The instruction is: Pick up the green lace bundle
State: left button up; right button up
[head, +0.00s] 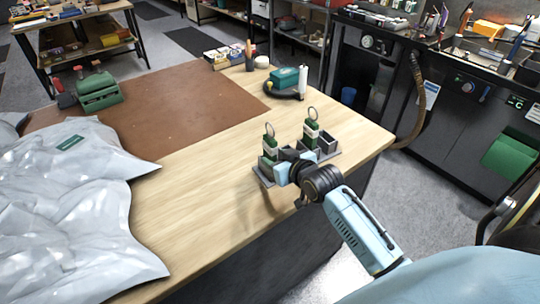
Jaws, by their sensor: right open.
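Two upright green-and-white bundles with a loop on top stand in a dark grey holder (327,156) near the table's right edge. I take them for lace bundles; the nearer green bundle (270,143) is on the left and the farther green bundle (311,127) is to its right. My right gripper (281,170) is open at the nearer bundle's lower part, in front of it from the right. It hides part of the holder and the bundle's base. I cannot tell whether its fingers touch the bundle. My left gripper is out of view.
The wooden table (215,200) is clear in front. A crumpled silver bag (60,220) covers its left side.

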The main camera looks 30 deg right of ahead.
aim_at(275, 154)
jog(key=x, duration=0.4)
jog(key=shift+w+d, duration=0.2)
jog(key=shift+d, duration=0.2)
jog(key=shift+w+f, duration=0.15)
jog(key=shift+w, duration=0.35)
jog(key=shift+c, duration=0.2)
grip_shut()
